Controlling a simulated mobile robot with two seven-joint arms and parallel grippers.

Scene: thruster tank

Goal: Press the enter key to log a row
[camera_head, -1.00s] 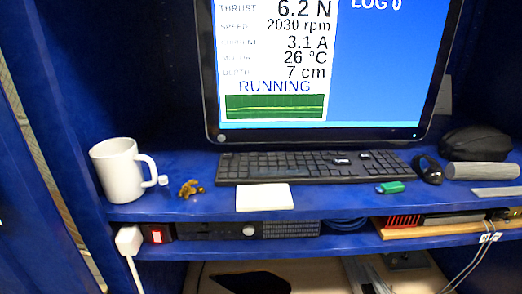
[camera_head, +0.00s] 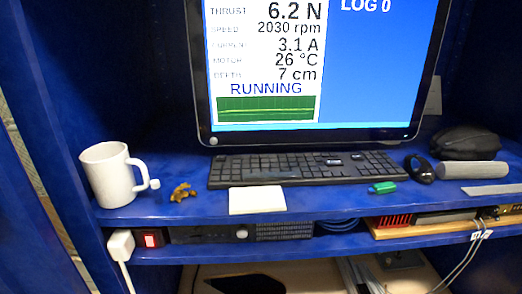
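A black keyboard (camera_head: 290,169) lies on the blue shelf below the monitor. Its enter key cannot be singled out for certain at this size; two keys toward the right of it look lighter or marked. The monitor (camera_head: 315,70) reads RUNNING, thrust 6.2 N, 2030 rpm, 3.1 A, 26 °C, 7 cm and LOG 0. Neither of my grippers shows in the head view.
A white mug (camera_head: 112,174) stands at the shelf's left, beside a small brass-coloured piece (camera_head: 183,192). A white note pad (camera_head: 257,200) and a green stick (camera_head: 382,187) lie before the keyboard. A black mouse (camera_head: 419,168) and a grey cylinder (camera_head: 472,170) are right of it.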

